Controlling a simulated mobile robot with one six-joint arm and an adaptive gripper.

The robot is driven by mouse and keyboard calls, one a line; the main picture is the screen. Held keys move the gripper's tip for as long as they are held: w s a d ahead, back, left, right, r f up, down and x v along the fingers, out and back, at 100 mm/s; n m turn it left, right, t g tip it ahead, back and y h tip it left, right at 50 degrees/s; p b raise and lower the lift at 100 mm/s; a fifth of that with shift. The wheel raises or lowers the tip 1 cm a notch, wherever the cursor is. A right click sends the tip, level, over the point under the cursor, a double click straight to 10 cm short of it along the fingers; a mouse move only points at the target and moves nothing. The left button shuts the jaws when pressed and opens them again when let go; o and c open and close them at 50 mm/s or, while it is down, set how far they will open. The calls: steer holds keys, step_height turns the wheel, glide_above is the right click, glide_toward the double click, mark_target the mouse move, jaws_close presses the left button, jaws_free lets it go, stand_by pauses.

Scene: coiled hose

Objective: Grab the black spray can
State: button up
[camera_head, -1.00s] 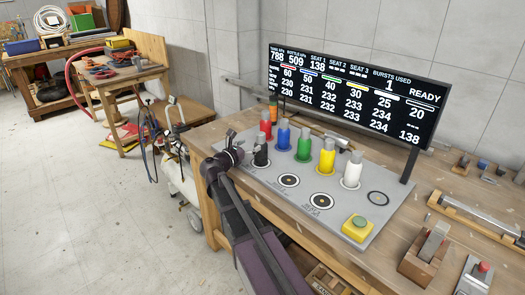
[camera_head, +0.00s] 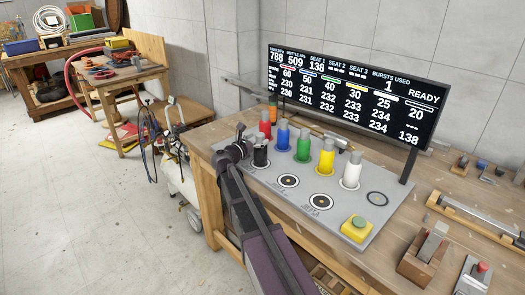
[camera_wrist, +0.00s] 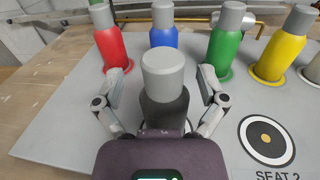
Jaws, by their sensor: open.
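The black spray can (camera_head: 261,157) with a grey cap stands upright at the left end of the grey panel (camera_head: 330,219). In the wrist view the black can (camera_wrist: 164,105) stands between the two open fingers of my gripper (camera_wrist: 161,95), with a gap visible on each side. My gripper (camera_head: 247,150) also shows in the head view, low at the can's left side and partly covering its base.
Red (camera_head: 265,129), blue (camera_head: 282,138), green (camera_head: 304,149), yellow (camera_head: 326,161) and white (camera_head: 351,174) cans stand in a row behind and right. A display (camera_head: 355,97) rises behind them. A yellow box with a green button (camera_head: 357,228) sits at the panel's front right.

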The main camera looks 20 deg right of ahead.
steer(key=shift+w+d, duration=0.35)
steer(key=shift+d, duration=0.3)
steer(key=shift+c, duration=0.2)
jaws_close()
